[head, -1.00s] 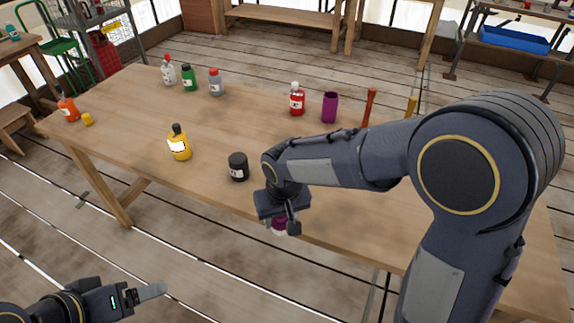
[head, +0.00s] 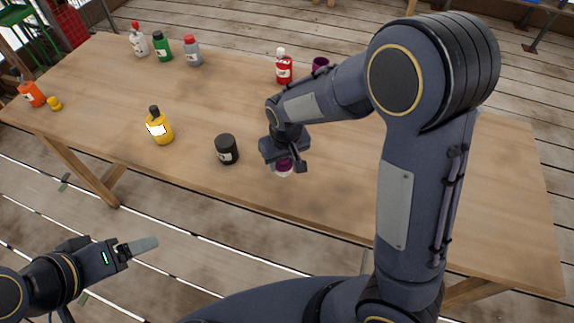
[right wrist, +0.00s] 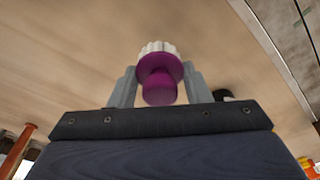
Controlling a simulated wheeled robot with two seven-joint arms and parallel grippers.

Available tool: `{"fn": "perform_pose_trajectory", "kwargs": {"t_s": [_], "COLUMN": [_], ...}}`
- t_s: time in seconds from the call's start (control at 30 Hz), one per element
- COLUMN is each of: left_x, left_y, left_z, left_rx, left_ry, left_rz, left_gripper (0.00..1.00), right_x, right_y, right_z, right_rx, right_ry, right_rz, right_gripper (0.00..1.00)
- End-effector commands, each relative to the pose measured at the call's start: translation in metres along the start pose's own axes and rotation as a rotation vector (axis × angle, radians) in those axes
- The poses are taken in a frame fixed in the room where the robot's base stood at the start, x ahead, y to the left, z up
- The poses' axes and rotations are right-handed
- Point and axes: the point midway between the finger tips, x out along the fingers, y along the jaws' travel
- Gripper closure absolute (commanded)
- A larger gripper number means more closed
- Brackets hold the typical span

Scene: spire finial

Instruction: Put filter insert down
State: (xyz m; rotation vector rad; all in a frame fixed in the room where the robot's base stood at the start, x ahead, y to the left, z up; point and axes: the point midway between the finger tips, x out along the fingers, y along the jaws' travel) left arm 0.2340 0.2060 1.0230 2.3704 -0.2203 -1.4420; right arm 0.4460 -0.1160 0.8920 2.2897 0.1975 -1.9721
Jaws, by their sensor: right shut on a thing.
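The filter insert, a purple piece with a white ribbed end, is in my right gripper. In the head view the filter insert (head: 284,168) shows below the right gripper (head: 285,163), over the near part of the wooden table (head: 210,107). In the right wrist view the insert (right wrist: 161,70) sits between the two grey fingers of the right gripper (right wrist: 160,82), which are shut on it. I cannot tell whether its white end touches the table. My left gripper (head: 140,246) is low at the left, off the table; I cannot tell its opening.
A black jar (head: 227,150) stands just left of the insert, with a yellow bottle (head: 159,127) farther left. A red bottle (head: 284,67) and a purple cup (head: 320,64) stand behind. Several bottles line the far left. The table right of my gripper looks clear.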

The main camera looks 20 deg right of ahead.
Motion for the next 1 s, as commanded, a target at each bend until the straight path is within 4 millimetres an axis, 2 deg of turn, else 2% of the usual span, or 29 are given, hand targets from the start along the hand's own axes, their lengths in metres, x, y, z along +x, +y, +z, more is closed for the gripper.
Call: {"fn": "perform_pose_trajectory", "kwargs": {"t_s": [0.3, 0.5, 0.9, 0.93, 1.0], "left_x": [-0.002, -0.005, 0.000, -0.002, -0.002], "left_y": [0.001, 0.002, 0.000, 0.001, 0.001], "left_z": [-0.001, -0.002, 0.000, -0.001, -0.001], "left_rx": [0.000, 0.000, 0.000, 0.000, 0.000], "left_ry": [0.000, 0.000, 0.000, 0.000, 0.000], "left_rz": [0.000, 0.000, 0.000, 0.000, 0.000], "left_gripper": [0.23, 0.23, 0.23, 0.23, 0.23], "right_x": [0.029, 0.052, 0.058, 0.056, 0.056], "right_y": [0.017, 0.016, 0.016, 0.016, 0.016], "right_z": [-0.004, -0.001, 0.000, -0.001, -0.001], "right_rx": [0.001, -0.001, 0.000, 0.000, 0.000], "right_ry": [-0.004, -0.001, 0.001, 0.002, 0.001], "right_rz": [0.001, 0.000, -0.001, -0.001, -0.001], "right_gripper": [0.78, 0.78, 0.78, 0.53, 0.43]}}
